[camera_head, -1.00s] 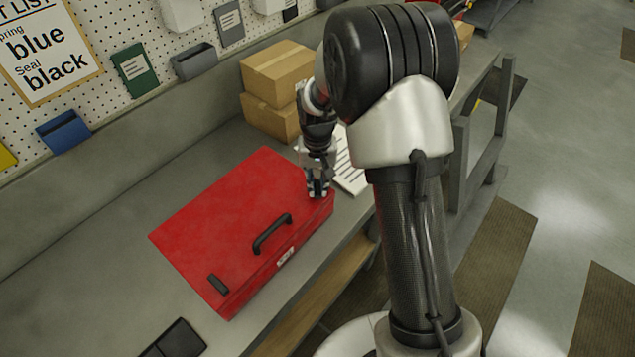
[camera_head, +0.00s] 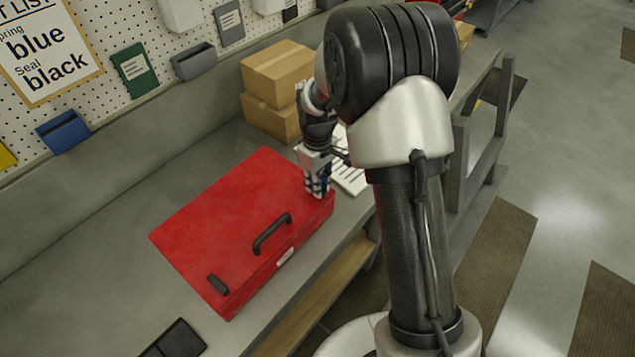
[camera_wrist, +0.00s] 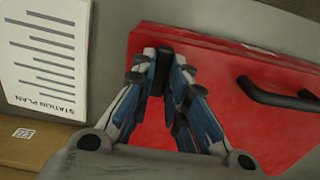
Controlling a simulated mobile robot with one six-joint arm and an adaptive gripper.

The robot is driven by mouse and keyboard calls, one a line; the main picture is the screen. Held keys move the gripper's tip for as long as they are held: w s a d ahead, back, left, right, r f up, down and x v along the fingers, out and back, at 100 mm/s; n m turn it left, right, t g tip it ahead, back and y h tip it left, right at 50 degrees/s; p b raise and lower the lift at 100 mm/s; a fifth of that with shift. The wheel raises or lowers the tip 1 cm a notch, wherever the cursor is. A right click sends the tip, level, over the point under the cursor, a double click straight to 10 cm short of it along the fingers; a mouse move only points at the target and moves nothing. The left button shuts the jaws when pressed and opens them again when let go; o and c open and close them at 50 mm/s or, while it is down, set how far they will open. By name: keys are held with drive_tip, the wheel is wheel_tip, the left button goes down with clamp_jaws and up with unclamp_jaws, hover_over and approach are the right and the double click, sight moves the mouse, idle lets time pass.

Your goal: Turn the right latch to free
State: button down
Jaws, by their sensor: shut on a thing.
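The red toolbox (camera_head: 215,225) lies closed on the bench, with a black handle (camera_head: 272,233) near its front edge. The left latch (camera_head: 217,284) is a short black bar at the lid's near-left corner. My gripper (camera_head: 318,192) is at the lid's right corner and hides the right latch in the head view. In the wrist view, my gripper's fingers (camera_wrist: 168,65) are closed together around a dark piece, the right latch (camera_wrist: 166,58), over the red lid. Most of the latch is covered by the fingers, so its exact angle is hard to tell.
A printed sheet (camera_wrist: 45,58) lies on the bench beside the box. Two stacked cardboard boxes (camera_head: 275,75) stand behind my gripper. A black flat object (camera_head: 178,340) lies at the near end. The pegboard wall (camera_head: 120,25) bounds the back.

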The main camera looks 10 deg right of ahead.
drive_tip(key=shift+n, duration=0.3)
idle(0.4)
drive_tip(key=c, duration=1.6)
unclamp_jaws()
wheel_tip(320, 180, up, 12)
